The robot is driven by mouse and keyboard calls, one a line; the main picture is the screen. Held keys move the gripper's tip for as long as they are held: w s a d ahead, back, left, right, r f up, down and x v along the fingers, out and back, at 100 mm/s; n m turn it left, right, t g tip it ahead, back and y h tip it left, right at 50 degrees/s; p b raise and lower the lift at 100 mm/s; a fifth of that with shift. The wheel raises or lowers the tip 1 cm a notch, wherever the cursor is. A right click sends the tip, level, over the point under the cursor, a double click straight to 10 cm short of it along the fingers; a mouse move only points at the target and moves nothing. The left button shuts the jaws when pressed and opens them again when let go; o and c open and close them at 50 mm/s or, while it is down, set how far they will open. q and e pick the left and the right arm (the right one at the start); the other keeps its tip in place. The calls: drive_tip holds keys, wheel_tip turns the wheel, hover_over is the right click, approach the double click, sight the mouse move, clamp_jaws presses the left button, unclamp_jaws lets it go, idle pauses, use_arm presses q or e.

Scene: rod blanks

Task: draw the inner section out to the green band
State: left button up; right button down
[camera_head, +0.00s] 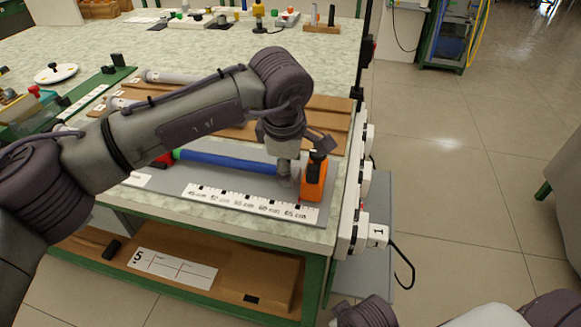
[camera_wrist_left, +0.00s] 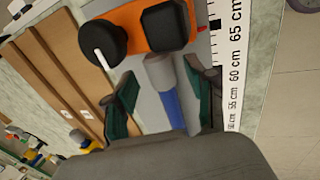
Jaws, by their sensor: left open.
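A blue rod (camera_head: 228,161) lies along the grey board (camera_head: 165,190) at the table's front, with a red part (camera_head: 163,160) and a small green patch (camera_head: 177,154) at its left end. In the left wrist view the blue rod (camera_wrist_left: 174,108) has a grey end section (camera_wrist_left: 159,74) reaching an orange clamp (camera_wrist_left: 150,30) with black knobs. The orange clamp (camera_head: 313,182) stands at the board's right end. My left gripper (camera_wrist_left: 163,97) is open, its two green-padded fingers on either side of the rod, apart from it. My forearm hides part of the scene. My right gripper is out of view.
A white scale (camera_head: 250,204) marked in centimetres runs along the board's front edge. A brown grooved rack (camera_head: 327,122) with grey rods lies behind. White boxes (camera_head: 361,185) hang on the table's right side.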

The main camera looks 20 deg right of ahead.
use_arm(q)
drive_tip(key=v, duration=1)
drive_tip(key=shift+r, duration=0.25)
drive_tip(key=shift+s, duration=0.1)
idle(0.4)
